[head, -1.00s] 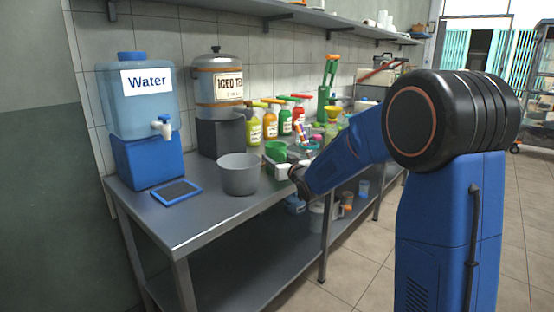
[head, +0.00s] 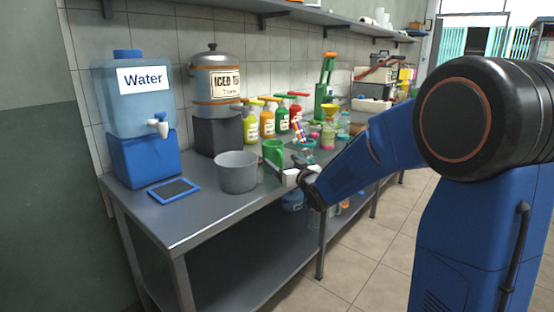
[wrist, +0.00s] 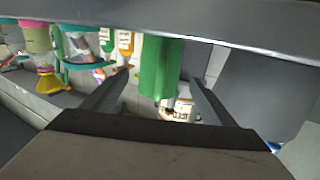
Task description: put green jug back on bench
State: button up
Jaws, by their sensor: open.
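The green jug (head: 272,152) stands on the metal bench (head: 200,210), just right of and behind the grey bucket (head: 237,172). My gripper (head: 285,166) is open at the front of the bench, close to the jug on its near right side. In the wrist view, which looks upside down, the jug (wrist: 160,66) appears between the two spread fingers, seemingly beyond their tips. No contact with the fingers shows. The jug's base is partly hidden by the gripper in the head view.
A water dispenser (head: 133,95), a blue tablet (head: 175,190) and an iced tea urn (head: 218,88) are at the left. Several sauce bottles (head: 267,120) line the wall. A yellow funnel (head: 330,112) and small containers stand right of the jug. Bench front-left is clear.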

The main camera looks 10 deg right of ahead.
jog(key=s+d+f+m+g+h, duration=0.1)
jog(key=s+d+f+g+h, duration=0.15)
jog(key=s, duration=0.95)
jog(key=s+d+f+m+g+h, duration=0.1)
jog(key=s+d+g+h, duration=0.2)
jog(key=s, duration=0.8)
jog(key=s+f+g, duration=0.3)
jog(key=s, duration=1)
jog(key=s+f+g+y, duration=0.1)
jog(key=s+f+g, duration=0.3)
jog(key=s, duration=0.9)
jog(key=shift+s, duration=0.3)
